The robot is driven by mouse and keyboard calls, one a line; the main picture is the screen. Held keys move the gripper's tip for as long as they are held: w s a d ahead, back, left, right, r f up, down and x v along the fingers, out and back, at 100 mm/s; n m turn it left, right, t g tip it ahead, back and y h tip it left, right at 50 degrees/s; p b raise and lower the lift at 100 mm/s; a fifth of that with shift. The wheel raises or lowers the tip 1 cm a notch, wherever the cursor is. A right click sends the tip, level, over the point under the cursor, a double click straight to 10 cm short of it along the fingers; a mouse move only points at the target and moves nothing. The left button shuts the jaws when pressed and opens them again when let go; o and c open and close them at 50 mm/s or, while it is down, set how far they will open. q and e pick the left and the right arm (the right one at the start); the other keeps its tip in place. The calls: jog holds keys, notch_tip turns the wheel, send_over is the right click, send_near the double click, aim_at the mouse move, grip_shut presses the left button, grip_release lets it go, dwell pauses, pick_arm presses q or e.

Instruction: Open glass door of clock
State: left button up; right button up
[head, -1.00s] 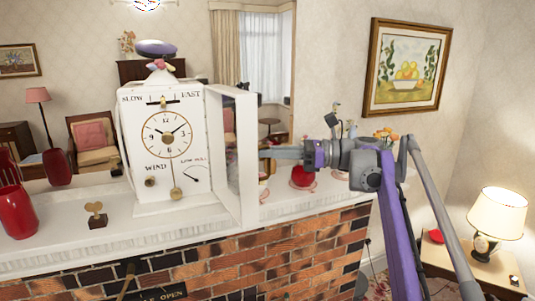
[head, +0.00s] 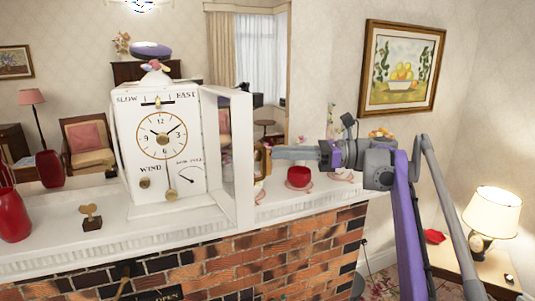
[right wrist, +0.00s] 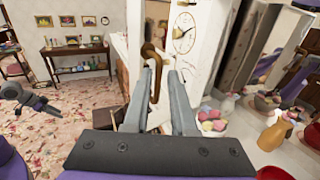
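The white clock (head: 178,150) stands on the mantel, its dial facing me; its dial also shows in the right wrist view (right wrist: 184,30). Its glass door (head: 246,160) stands swung out at the clock's right side, roughly square to the face. A brown curved handle (right wrist: 153,70) is on the door's outer side. My right gripper (head: 274,154) is just right of the door, pointing at it. In the wrist view its fingers (right wrist: 163,72) are apart, with the handle beyond and between them; no grip shows. A grey part at the wrist view's left may be my left gripper (right wrist: 32,99), too small to judge.
A red cup (head: 299,177) sits on the mantel below my right arm. Brick (head: 270,250) lies under the mantel edge. A lamp (head: 494,215) stands at right.

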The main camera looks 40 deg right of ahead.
jog(key=v, duration=0.6)
jog(key=shift+s+d, duration=0.1)
jog(key=shift+d, duration=0.05)
dwell(0.4)
